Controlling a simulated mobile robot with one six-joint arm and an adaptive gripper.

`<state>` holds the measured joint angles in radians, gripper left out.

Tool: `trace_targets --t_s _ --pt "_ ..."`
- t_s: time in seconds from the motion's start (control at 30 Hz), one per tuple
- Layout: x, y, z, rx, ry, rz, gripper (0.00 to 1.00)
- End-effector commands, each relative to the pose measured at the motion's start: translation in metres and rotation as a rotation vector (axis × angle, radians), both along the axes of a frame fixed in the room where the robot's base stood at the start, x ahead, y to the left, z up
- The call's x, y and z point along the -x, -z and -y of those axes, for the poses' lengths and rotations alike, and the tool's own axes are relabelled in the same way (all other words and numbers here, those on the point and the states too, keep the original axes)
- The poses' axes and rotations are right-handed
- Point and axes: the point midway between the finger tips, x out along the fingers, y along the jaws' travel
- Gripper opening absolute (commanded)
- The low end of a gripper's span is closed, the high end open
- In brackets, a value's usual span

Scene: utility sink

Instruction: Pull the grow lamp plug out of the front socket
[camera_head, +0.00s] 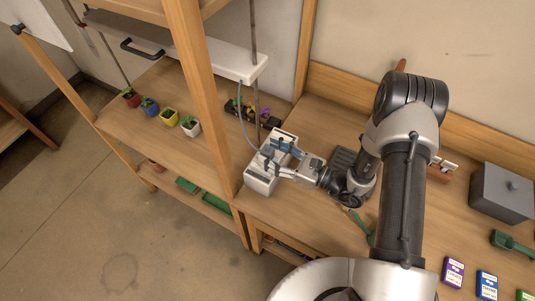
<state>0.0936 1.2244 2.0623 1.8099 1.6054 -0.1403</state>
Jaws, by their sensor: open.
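A white socket box (259,183) sits on the wooden bench near its left end. A white grow lamp (228,60) hangs above the left shelf, and its grey cable (241,125) runs down to the box. My gripper (272,158) is open, with its fingers reaching left over the box. The plug is too small and too covered by the fingers to make out clearly. I cannot tell whether the fingers touch it.
A wooden post (205,95) stands left of the box. Small potted plants (170,117) line the left shelf. A grey box (502,192), a green scoop (512,242) and seed packets (486,285) lie on the right of the bench.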

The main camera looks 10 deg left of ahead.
Motion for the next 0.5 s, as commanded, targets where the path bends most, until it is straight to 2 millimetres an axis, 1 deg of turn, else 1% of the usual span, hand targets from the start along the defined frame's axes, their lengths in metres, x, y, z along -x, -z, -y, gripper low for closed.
trace_targets --t_s 0.03,0.13,0.4,0.5 --pt "-0.0018 0.0002 -0.0079 0.001 -0.005 0.002 0.52" --pt "-0.0052 -0.0001 -0.0158 -0.001 -0.002 0.001 0.52" --pt "-0.0068 -0.0004 -0.0174 0.0 0.001 0.001 0.51" --pt "-0.0067 -0.0004 -0.0174 0.0 0.001 0.001 0.44"
